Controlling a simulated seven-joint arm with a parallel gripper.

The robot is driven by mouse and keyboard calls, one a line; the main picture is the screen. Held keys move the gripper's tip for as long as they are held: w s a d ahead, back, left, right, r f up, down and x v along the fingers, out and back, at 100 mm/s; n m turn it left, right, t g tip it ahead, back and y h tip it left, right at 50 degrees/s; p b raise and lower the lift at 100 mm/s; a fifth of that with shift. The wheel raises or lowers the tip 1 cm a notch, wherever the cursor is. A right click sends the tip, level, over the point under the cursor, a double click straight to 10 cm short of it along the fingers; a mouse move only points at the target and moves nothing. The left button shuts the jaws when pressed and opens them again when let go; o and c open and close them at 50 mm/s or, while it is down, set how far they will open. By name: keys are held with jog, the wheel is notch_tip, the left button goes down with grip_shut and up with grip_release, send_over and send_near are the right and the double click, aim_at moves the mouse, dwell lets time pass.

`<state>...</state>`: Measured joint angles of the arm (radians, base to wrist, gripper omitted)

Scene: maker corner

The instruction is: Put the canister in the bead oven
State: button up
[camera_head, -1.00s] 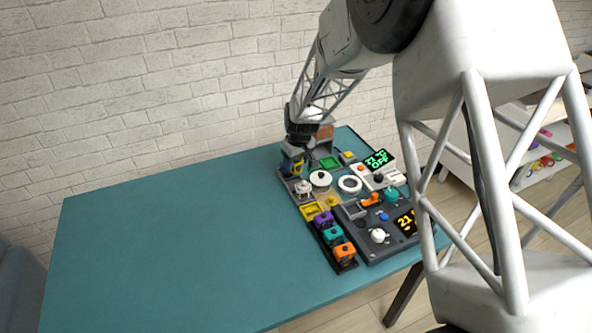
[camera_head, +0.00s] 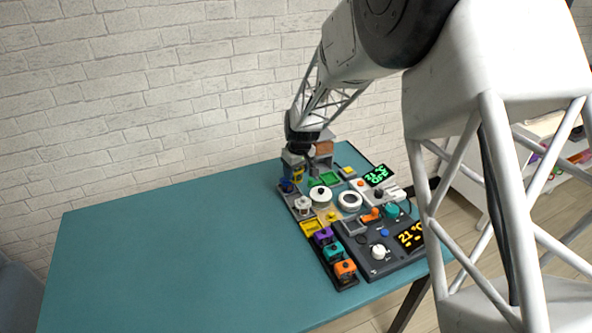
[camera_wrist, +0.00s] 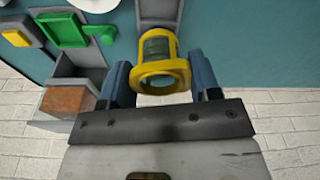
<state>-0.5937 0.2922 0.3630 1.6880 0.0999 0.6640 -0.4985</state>
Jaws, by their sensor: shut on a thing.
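The canister (camera_wrist: 160,68) is a yellow ring-ended cage around a clear, dark-looking body. In the wrist view it sits between the two blue fingers of my gripper (camera_wrist: 160,82), which is shut on it. In the head view my gripper (camera_head: 291,183) is at the back left of the equipment, with the yellow of the canister (camera_head: 298,173) showing small beside the blue fingers. A grey holder or channel (camera_wrist: 159,10) lies just beyond the canister in the wrist view. Which unit is the bead oven I cannot tell; a dark panel (camera_head: 368,262) reads 21 °C.
A green tray (camera_wrist: 68,30), a yellow button (camera_wrist: 16,37) and a grey box holding a brown block (camera_wrist: 68,101) are left of my gripper in the wrist view. A white round part (camera_head: 321,194) and coloured blocks (camera_head: 346,270) stand nearby. The left of the teal table (camera_head: 170,250) is clear.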

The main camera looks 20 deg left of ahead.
jog(key=w+d+m, duration=0.1)
jog(key=w+d, duration=0.1)
jog(key=d, duration=0.7)
jog(key=w+d+f+m, duration=0.1)
jog(key=w+d, duration=0.2)
jog(key=d, duration=0.6)
jog(key=shift+w+f, duration=0.3)
jog(key=shift+f, duration=0.2)
jog(key=shift+f, duration=3.05)
jog(key=shift+f, duration=0.5)
jog(key=o, duration=1)
jog(key=shift+o, duration=0.2)
jog(key=shift+r, duration=0.1)
notch_tip(320, 180, up, 7)
